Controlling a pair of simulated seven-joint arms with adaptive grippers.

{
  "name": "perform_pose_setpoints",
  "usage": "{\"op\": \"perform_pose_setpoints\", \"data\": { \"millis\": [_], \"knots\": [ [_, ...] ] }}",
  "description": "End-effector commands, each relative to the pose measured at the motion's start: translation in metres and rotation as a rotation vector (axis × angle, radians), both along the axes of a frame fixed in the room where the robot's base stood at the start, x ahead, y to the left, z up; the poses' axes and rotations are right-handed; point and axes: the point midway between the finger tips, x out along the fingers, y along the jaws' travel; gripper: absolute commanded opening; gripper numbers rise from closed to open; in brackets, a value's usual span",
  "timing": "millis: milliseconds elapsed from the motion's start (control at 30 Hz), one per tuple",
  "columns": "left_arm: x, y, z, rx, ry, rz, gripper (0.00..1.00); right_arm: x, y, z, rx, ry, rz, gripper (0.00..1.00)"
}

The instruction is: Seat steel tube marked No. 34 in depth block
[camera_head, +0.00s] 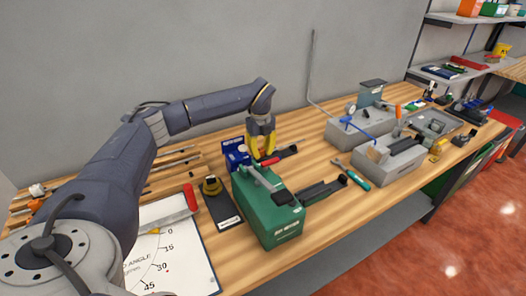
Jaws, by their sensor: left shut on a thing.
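My left gripper (262,144), with yellow fingers, points down behind the green block near the back of the bench. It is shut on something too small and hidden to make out. I cannot pick out the steel tube or its No. 34 mark. I cannot tell for sure which block is the depth block. A green block (280,222) with a label stands at the front edge, with a grey metal piece and a red-tipped part on top. A blue box (235,153) stands just left of the gripper. My right gripper is not in view.
A printed angle sheet (175,250) lies at front left, with a red-handled tool on it. A black tray (322,188) and a teal-handled screwdriver (358,180) lie right of the green block. Grey fixtures (392,160) stand farther right. The wall is close behind.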

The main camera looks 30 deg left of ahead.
Motion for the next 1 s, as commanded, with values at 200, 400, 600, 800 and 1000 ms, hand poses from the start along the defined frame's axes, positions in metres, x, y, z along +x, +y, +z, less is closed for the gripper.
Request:
{"op": "perform_pose_setpoints", "data": {
  "millis": [200, 400, 600, 800, 1000],
  "knots": [
    [-0.005, 0.003, -0.001, 0.0, 0.001, 0.001, 0.0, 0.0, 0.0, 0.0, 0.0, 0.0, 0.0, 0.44],
    [-0.01, 0.005, -0.001, 0.0, 0.001, -0.001, 0.0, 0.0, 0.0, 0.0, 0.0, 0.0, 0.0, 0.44],
    [-0.01, 0.005, -0.001, 0.0, 0.002, 0.0, 0.0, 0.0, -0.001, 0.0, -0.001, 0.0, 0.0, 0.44],
    [-0.012, 0.006, -0.001, 0.0, 0.003, 0.0, 0.0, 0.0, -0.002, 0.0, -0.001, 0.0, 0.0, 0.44],
    [-0.013, 0.006, -0.001, 0.0, 0.004, 0.001, 0.38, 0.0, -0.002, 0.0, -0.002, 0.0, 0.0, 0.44]
  ]
}}
